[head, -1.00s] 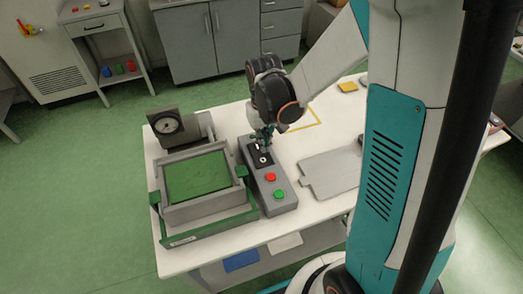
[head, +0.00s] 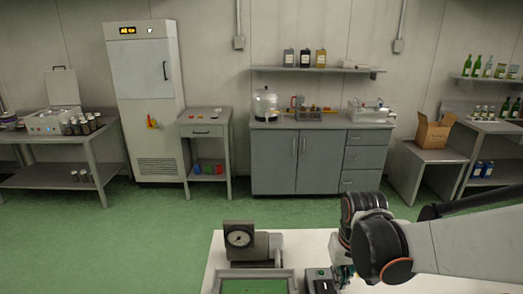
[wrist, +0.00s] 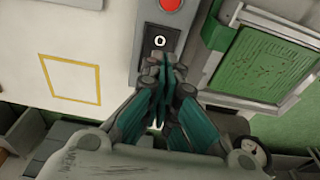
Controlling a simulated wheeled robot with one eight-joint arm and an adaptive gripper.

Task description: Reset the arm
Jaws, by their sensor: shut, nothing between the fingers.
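My gripper (head: 343,276) is at the bottom right of the head view, low over the near table, at the grey control box (head: 316,275). In the wrist view its teal fingers (wrist: 163,66) are together with nothing between them. Their tips are just beside the black plate with a white ring (wrist: 160,42) on the control box; I cannot tell whether they touch it. A red button (wrist: 171,4) shows at that view's top edge. My arm reaches in from the right of the head view.
A dial gauge (head: 239,237) stands on the white table (head: 215,264). A green-surfaced frame (wrist: 262,55) lies beside the control box. A yellow outlined square (wrist: 72,78) marks the tabletop. Grey cabinets (head: 300,160) and a tall white cabinet (head: 145,110) line the far wall, with green floor between.

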